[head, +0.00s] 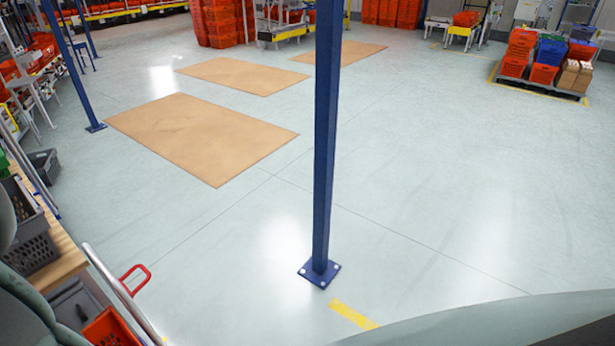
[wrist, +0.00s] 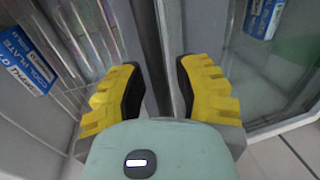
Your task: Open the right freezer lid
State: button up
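In the wrist view my gripper (wrist: 158,88) is open, with its two yellow, dark-padded fingers well apart. A dark upright strip (wrist: 151,40) runs between the fingers, with a gap on each side. It lies between two glass-like panels that look like freezer lids. The right panel (wrist: 285,75) has a pale frame and a blue sticker (wrist: 264,15). The left panel (wrist: 90,35) is striped with reflections and has a blue lettered sticker (wrist: 25,62). I cannot tell how far the fingertips are from the strip. The head view does not show the freezer or my gripper.
In the head view a blue post (head: 326,140) stands on the pale floor, with tan mats (head: 200,135) behind it. Orange crates (head: 520,50) are stacked at the back right. A wooden bench (head: 62,258) with a grey crate (head: 30,235) is at left. Open floor lies at right.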

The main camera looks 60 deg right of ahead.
jog(key=shift+o, duration=1)
jog(key=shift+w, duration=0.1)
jog(key=shift+a+r, duration=0.1)
jog(key=shift+r, duration=0.05)
jog(key=shift+w+a+r, duration=0.1)
jog(key=shift+w+r, duration=0.1)
jog(key=shift+r, duration=1.05)
notch_tip(320, 180, up, 9)
jog(key=w, duration=0.2)
jog(key=shift+d, duration=0.2)
